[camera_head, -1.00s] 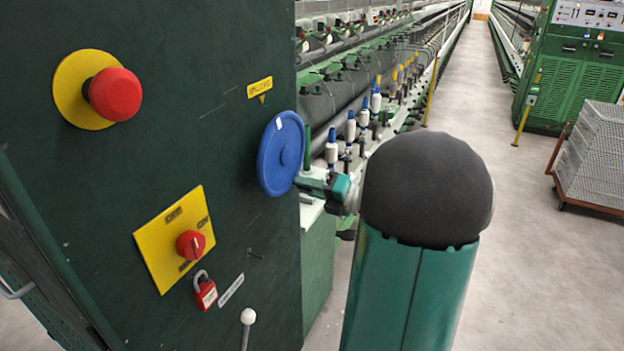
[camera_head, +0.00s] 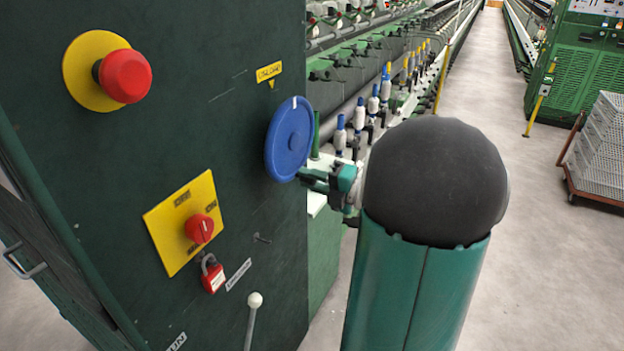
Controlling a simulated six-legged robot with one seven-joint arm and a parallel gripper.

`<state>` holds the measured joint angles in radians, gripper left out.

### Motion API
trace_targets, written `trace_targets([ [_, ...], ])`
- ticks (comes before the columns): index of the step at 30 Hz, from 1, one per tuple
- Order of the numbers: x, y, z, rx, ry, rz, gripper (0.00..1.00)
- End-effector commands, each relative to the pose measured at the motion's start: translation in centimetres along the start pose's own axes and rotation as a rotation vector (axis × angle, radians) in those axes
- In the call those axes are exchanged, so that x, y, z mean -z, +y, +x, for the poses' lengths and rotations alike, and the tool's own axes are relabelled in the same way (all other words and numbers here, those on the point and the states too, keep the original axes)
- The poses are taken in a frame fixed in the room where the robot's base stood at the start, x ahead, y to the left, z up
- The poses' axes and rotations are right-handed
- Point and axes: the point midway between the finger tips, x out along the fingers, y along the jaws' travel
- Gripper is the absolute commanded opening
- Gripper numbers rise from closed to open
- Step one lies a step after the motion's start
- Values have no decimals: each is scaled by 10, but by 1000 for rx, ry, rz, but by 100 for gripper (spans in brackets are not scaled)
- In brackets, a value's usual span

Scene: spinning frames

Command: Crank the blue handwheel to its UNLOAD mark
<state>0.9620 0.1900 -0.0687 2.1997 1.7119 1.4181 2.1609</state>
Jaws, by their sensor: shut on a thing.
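The blue handwheel (camera_head: 284,147) is mounted on the dark green machine panel (camera_head: 215,120), near its right edge. A short white line shows at the top of its rim. The yellow UNLOAD label (camera_head: 269,71) with a small downward pointer sits above the wheel. The white line lies below and to the right of that pointer. My gripper (camera_head: 305,177) is at the wheel's lower right rim and is shut on the handwheel there. The fingertips are small and partly hidden, so the exact part held cannot be told.
A red mushroom button (camera_head: 126,76), a red rotary switch (camera_head: 199,228), a red padlock (camera_head: 213,275) and a white-knobbed lever (camera_head: 254,300) stick out from the panel. Spinning frames with bobbins stand behind. The aisle floor (camera_head: 470,100) on the right is clear, with a cart (camera_head: 600,150) beyond.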

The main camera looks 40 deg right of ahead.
Motion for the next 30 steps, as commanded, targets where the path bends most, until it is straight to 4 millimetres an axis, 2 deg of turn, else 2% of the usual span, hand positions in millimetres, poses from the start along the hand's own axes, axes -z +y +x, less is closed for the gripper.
trace_targets([
  [1,-1,1,-1,0,-2,-2,25],
  [4,-1,0,-1,0,-2,-2,44],
  [13,0,0,-1,0,-1,-2,44],
  [17,-1,0,-10,1,-3,-3,44],
  [20,-1,0,-26,0,-4,-2,44],
  [30,-1,0,-100,1,-5,-2,44],
])
